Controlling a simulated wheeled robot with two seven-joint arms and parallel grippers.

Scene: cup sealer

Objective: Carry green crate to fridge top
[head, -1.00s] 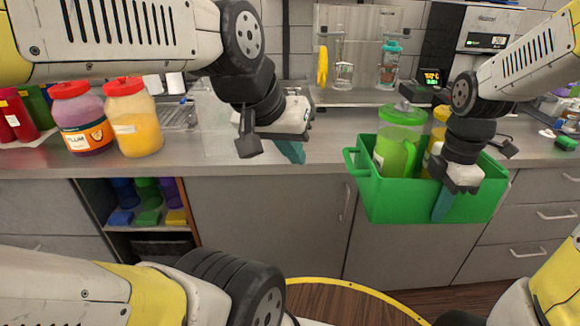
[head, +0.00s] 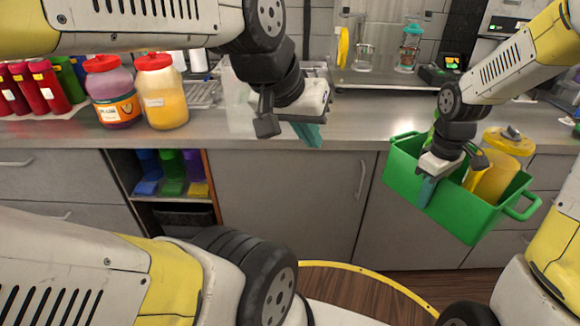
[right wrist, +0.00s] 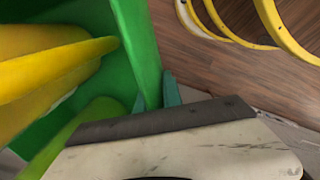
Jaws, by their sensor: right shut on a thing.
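The green crate (head: 455,208) is on the right in the head view, in front of the counter and lower cabinets, tilted down to the right. It holds a yellow jug (head: 494,178) and a green container mostly hidden behind my gripper. My right gripper (head: 428,188) is shut on the crate's near wall; in the right wrist view the green wall (right wrist: 140,50) runs between the teal fingertips. My left gripper (head: 290,125) hangs empty over the counter's front edge; one teal finger shows, and its opening is unclear. No fridge can be made out.
The counter (head: 350,125) carries two large jars (head: 162,92), several red bottles (head: 35,88) and a clear bin at the back. A cubby (head: 172,185) below holds coloured items. The wooden floor (head: 355,290) in front looks clear.

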